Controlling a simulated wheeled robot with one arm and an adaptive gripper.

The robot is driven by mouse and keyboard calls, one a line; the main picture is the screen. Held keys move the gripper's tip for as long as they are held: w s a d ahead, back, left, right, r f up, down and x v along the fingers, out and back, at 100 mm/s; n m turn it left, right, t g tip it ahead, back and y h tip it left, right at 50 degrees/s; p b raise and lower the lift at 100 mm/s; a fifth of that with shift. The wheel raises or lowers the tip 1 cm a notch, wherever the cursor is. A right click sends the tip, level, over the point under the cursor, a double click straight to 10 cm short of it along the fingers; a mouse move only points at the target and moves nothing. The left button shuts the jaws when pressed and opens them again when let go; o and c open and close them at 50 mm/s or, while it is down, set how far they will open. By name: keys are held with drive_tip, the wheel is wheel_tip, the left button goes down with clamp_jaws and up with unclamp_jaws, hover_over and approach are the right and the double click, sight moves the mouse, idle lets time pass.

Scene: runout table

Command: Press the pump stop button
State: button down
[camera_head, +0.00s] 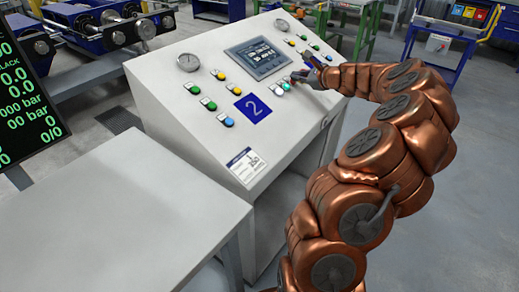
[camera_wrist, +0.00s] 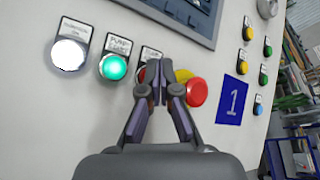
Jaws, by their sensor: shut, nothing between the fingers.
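In the wrist view, a row of labelled buttons runs along the panel below the screen. A green lit button (camera_wrist: 113,67) has a label that seems to read PUMP START. To its right, a small red button (camera_wrist: 141,76) under a partly hidden label is mostly covered by my fingers; this looks like the pump stop button. My gripper (camera_wrist: 164,68) is shut and empty, its tips in front of that button; I cannot tell whether they touch it. In the head view my gripper (camera_head: 304,71) is at the right part of the console (camera_head: 180,108).
A large red mushroom button (camera_wrist: 196,91) on a yellow base sits close right of my fingers. A white lit button (camera_wrist: 69,53) is at left. A screen (camera_head: 258,58) and gauge (camera_head: 189,62) are on the console. A grey table (camera_head: 100,220) stands in front.

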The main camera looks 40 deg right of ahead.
drive_tip(key=shift+w+f, duration=0.1)
drive_tip(key=shift+f, duration=0.15)
idle(0.3)
drive_tip(key=shift+r, duration=0.15)
drive_tip(key=shift+s+d+r+p, duration=0.1)
drive_tip(key=shift+s+r+p, duration=0.25)
drive_tip(key=shift+r+p, duration=0.45)
drive_tip(key=r+p, duration=0.1)
drive_tip(key=s+r+p, duration=0.1)
drive_tip(key=r+p, duration=0.1)
drive_tip(key=s+r+p, duration=0.1)
drive_tip(key=r, duration=0.1)
drive_tip(key=shift+s+d+r+p, duration=0.15)
drive_tip(key=shift+s+d+p, duration=0.1)
drive_tip(key=shift+d+p, duration=0.1)
idle(1.1)
